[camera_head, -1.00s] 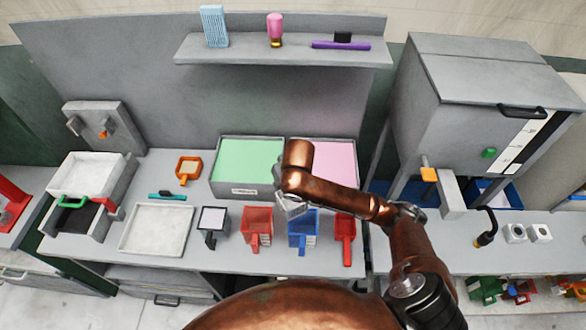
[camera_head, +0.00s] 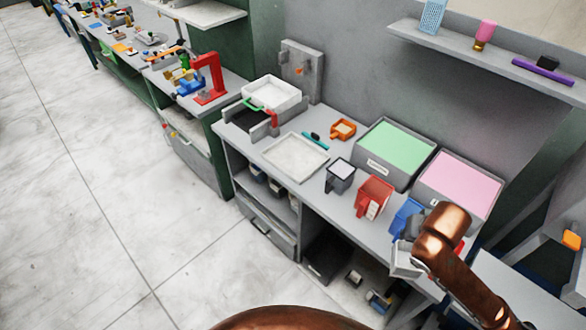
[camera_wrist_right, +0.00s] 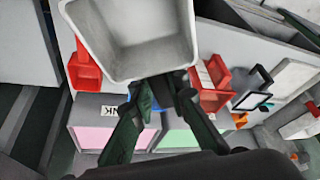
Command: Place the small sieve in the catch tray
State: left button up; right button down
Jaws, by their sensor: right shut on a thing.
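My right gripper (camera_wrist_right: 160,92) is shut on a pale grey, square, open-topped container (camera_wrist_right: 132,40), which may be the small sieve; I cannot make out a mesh. The container also shows in the head view (camera_head: 404,262), held near the front edge of the bench, left of my copper-coloured right arm. A shallow white tray (camera_head: 295,157), possibly the catch tray, lies flat on the bench to the left, apart from the container. Its inside looks empty. My left gripper is out of view.
Between container and tray stand a red scoop (camera_head: 374,196) and a dark-framed sieve-like piece (camera_head: 340,174). Behind are a green-topped bin (camera_head: 395,152), a pink-topped bin (camera_head: 459,184) and an orange square piece (camera_head: 343,129). A white box (camera_head: 271,93) stands beyond the tray.

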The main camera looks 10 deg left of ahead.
aim_at(304, 157)
jog(key=u, duration=0.6)
jog(key=i, duration=0.5)
jog(key=u, duration=0.6)
